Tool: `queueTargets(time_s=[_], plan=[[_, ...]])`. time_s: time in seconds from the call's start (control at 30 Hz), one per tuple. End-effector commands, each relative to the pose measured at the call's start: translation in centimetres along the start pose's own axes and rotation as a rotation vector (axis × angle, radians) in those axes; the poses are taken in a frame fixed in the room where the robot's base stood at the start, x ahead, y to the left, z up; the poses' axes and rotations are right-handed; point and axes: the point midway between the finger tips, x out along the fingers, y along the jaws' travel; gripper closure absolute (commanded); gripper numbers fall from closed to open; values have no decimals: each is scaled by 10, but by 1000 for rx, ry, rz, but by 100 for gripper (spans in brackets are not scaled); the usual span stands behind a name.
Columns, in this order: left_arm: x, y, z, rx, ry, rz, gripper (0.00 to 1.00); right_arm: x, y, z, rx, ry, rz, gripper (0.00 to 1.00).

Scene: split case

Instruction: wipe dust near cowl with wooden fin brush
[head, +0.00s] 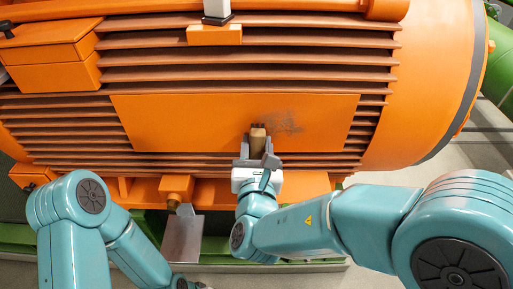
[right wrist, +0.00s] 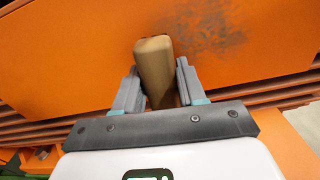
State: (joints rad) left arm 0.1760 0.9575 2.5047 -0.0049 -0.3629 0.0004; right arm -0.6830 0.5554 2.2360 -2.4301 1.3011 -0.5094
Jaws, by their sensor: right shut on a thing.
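My right gripper (head: 257,160) is shut on the wooden fin brush (head: 257,138), in front of the flat orange panel of the big motor. I cannot tell if the brush touches the panel. The smooth orange cowl (head: 425,85) is at the motor's right end. My left arm shows at lower left; its gripper is not clearly seen.
Rows of horizontal cooling fins (head: 245,72) run above and below the panel. An orange box (head: 50,55) stands out at upper left. A grey metal plate (head: 182,238) hangs below the motor, between my arms. A green frame runs underneath.

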Motion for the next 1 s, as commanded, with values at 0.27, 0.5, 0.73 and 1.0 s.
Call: queueTargets(time_s=[0.27, 0.5, 0.73, 1.0], plan=[[1, 0, 0, 0, 0, 0, 43, 6, 0, 0, 0, 1, 1, 88], [2, -1, 0, 0, 0, 0, 43, 11, 0, 0, 0, 0, 1, 88], [3, -1, 0, 0, 0, 0, 43, 14, -1, 0, 0, 0, 1, 88], [16, -6, 0, 0, 0, 0, 43, 12, -24, -1, 1, -1, -2, 88]])
